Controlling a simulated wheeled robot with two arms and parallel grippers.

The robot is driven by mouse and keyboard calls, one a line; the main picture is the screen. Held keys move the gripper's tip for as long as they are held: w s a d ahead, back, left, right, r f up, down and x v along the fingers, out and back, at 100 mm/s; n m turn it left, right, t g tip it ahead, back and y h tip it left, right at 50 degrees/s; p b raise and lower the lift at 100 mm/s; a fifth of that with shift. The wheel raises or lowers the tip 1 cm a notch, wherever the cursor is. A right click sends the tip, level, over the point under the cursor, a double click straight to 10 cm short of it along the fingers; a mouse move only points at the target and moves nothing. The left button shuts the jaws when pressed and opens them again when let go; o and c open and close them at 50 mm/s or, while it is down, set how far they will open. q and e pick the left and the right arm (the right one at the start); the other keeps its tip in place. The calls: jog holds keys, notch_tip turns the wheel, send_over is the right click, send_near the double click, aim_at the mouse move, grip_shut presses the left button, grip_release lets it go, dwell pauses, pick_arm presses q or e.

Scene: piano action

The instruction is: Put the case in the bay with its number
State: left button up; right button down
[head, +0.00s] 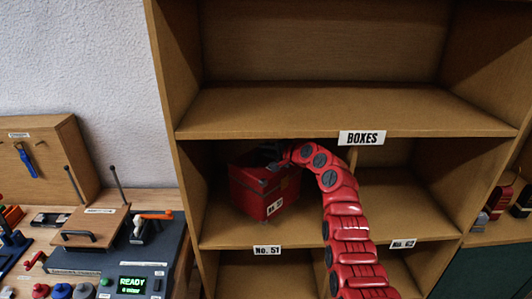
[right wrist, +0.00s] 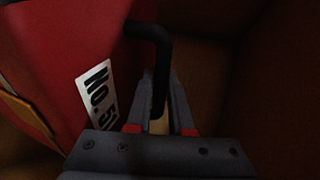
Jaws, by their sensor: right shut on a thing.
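The red case (head: 252,190) is inside the left bay of the middle shelf, turned at an angle. Its white label appears to read No. 51, and it also shows at the left of the right wrist view (right wrist: 50,50). The bay's tag (head: 267,250) on the shelf edge below also appears to read No. 51. My right gripper (right wrist: 160,100) is shut on the case's black handle (right wrist: 158,65). In the head view the gripper is partly hidden at the case's top. I cannot tell whether the case's base touches the shelf. My left gripper is out of view.
A bay tagged No. 62 (head: 403,244) lies to the right, with bare shelf showing beside my arm. The BOXES sign (head: 361,138) is on the shelf edge above. A bench with a device reading READY (head: 132,285) and several small items stands at the left.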

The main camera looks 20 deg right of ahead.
aim_at(264, 158)
jog(key=shift+w+d+p, duration=0.1)
jog(key=shift+w+p, duration=0.15)
jog(key=shift+p, duration=0.15)
notch_tip(264, 158, down, 2)
jog(key=shift+f+p, duration=0.25)
jog(key=shift+p, duration=0.3)
jog(key=shift+f, duration=0.45)
jog(key=c, duration=0.8)
grip_release()
jog(key=shift+s, duration=0.1)
jog(key=shift+s, duration=0.1)
